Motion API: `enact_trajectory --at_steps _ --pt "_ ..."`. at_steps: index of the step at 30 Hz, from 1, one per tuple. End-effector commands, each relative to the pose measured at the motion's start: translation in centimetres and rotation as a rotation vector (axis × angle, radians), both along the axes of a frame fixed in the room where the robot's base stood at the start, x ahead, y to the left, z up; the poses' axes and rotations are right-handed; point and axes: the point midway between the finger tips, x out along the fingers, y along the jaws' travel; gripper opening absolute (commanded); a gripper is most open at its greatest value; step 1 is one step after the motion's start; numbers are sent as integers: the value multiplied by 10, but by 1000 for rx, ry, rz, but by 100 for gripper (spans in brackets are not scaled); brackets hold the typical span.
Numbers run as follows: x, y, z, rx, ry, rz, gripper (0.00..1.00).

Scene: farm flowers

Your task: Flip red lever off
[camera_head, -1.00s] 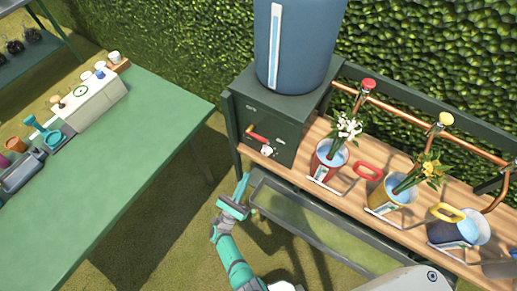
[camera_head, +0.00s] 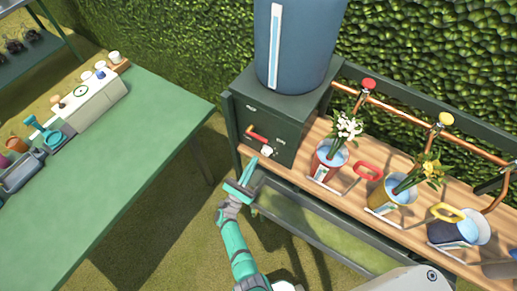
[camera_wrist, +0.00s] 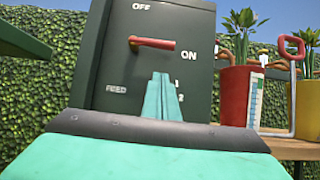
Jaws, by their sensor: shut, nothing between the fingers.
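The red lever (camera_head: 257,133) is on the front of the dark green control box (camera_head: 282,125). In the wrist view the lever (camera_wrist: 153,43) lies nearly level, its handle end pointing right toward the ON label (camera_wrist: 188,53). The OFF label (camera_wrist: 141,6) is above it. My gripper (camera_head: 249,170) is in front of and below the box in the head view. In the wrist view its fingers (camera_wrist: 162,95) are together and empty, with their tips below the lever's right end and apparently apart from it. They cover part of the panel by the FEED label (camera_wrist: 117,89).
A blue tank (camera_head: 300,45) stands on the box. A white knob (camera_head: 267,151) sits low on the panel. To the right, a red bucket (camera_head: 328,163) and a yellow bucket (camera_head: 390,195) with flowers stand on the wooden bench. A green table (camera_head: 110,175) is at left.

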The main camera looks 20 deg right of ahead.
Motion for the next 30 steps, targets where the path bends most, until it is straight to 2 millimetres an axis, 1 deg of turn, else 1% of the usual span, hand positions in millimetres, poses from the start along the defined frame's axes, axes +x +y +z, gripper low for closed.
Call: enact_trajectory --at_steps 1,6,12,15,20,30 --pt "4 -8 6 0 -3 -3 0" --pt "19 -27 24 -1 -1 -2 0" --pt "21 -28 46 -1 -1 0 0" --pt "22 -29 53 0 -1 1 0" --pt "23 -30 59 -1 0 -1 0" --pt "23 -32 60 -1 1 -1 0"
